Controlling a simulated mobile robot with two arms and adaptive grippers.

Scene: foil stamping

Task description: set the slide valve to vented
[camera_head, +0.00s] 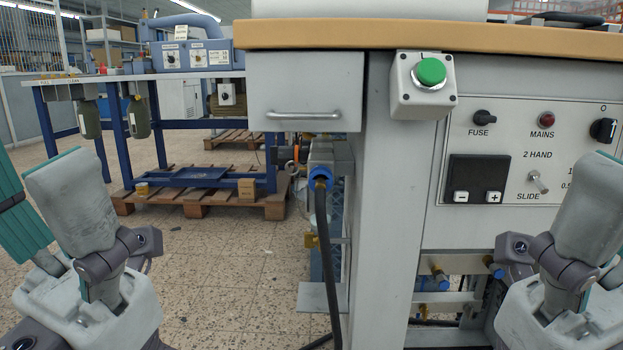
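No part labelled as a slide valve can be read. On the left side of the machine stand, a grey metal fitting (323,152) carries a blue collar (320,176). A black hose (326,255) runs down from the collar. This may be the slide valve, but its setting cannot be told. A small brass piece (312,240) shows lower down, beside the hose. My arm links show at the lower left and lower right, well apart from the fitting. Neither gripper's fingertips are in view.
The wooden-edged bench (430,38) overhangs a drawer (305,90) and a green button box (423,85). A blue-framed table (160,125) and pallet (205,195) stand behind. Tiled floor at left is free.

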